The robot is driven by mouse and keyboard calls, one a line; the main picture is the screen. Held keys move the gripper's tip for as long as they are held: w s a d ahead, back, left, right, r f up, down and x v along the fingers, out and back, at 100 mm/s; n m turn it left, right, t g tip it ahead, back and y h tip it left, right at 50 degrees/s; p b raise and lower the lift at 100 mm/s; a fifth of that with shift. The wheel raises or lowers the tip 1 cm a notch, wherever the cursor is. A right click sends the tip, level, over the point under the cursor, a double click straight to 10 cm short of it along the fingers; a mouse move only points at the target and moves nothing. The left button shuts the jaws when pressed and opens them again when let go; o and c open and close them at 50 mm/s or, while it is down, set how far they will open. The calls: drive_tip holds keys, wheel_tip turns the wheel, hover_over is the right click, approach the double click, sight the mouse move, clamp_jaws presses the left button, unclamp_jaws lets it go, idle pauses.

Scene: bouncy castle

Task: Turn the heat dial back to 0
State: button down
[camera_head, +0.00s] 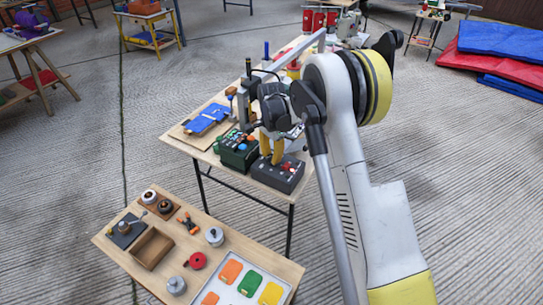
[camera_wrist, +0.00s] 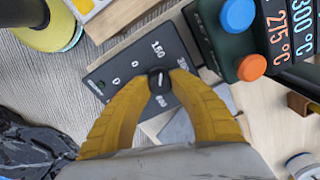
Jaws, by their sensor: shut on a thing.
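The heat dial (camera_wrist: 158,79) is a small round black knob with a pale mark, on a dark grey control box (camera_wrist: 127,68) with white numbers around it, 150 clearly among them. My gripper (camera_wrist: 158,85) has its two yellow fingers closed around the dial, one on each side. I cannot tell surely which number the dial's mark points at. In the head view my gripper (camera_head: 272,158) points down at the dark box (camera_head: 276,177) on the table's near corner; the dial itself is hidden there.
A green unit (camera_head: 238,160) stands close beside the box; its blue knob (camera_wrist: 237,15), orange knob (camera_wrist: 251,67) and temperature readout (camera_wrist: 289,28) are near my fingers. A lower table (camera_head: 215,228) with pots and colored pieces stands in front. Open floor lies left.

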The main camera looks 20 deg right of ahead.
sight(271, 156)
drive_tip(key=n, duration=1.2)
drive_tip(key=shift+n, duration=0.4)
idle(0.3)
drive_tip(key=c, duration=1.1)
unclamp_jaws()
drive_tip(key=shift+r, duration=0.1)
wheel_tip(271, 156, up, 12)
drive_tip(key=shift+f, duration=0.1)
